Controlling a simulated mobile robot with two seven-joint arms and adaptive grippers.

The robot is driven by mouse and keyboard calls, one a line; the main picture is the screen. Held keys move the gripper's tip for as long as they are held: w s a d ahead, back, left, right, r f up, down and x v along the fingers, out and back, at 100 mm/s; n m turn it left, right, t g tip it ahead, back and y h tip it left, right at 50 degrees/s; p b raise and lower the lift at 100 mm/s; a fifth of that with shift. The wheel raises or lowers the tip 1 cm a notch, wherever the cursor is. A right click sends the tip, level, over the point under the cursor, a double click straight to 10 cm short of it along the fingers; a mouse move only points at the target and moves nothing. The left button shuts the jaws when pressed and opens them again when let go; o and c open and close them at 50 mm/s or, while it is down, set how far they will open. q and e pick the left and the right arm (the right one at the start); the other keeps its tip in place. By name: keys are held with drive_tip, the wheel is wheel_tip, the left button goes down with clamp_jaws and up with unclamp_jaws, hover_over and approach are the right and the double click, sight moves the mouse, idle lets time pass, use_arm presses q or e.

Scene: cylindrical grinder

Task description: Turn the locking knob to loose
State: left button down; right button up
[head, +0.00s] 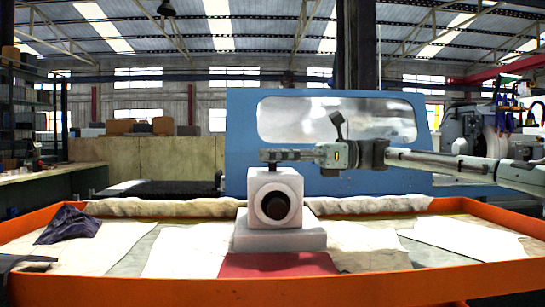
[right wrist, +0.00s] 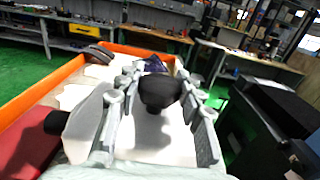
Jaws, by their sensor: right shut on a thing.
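A pale block-shaped housing (head: 293,187) stands on a wider pale base (head: 280,241) in the middle of the orange tray. A black round part (head: 275,205) sticks out of its front face; it also shows at the left of the right wrist view (right wrist: 58,122). A dark knob (right wrist: 160,91) sits on top of the housing. My right gripper (head: 272,156) reaches in level from the right, with its fingers shut around this top knob. In the right wrist view, the knob lies between the two fingers. The knob's turn position cannot be read. My left gripper is not clearly seen.
The orange tray (head: 262,291) holds pale cloths, a red mat (head: 279,265) and a dark purple cloth (head: 69,225). A dark item (head: 22,262) lies at its left edge. A blue machine panel (head: 240,130) with a window stands behind. Air above the tray's left side is clear.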

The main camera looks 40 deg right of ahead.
drive_tip(key=shift+r, duration=0.1)
drive_tip(key=o, duration=1.2)
drive_tip(key=shift+d, duration=0.1)
drive_tip(key=v, duration=1.2)
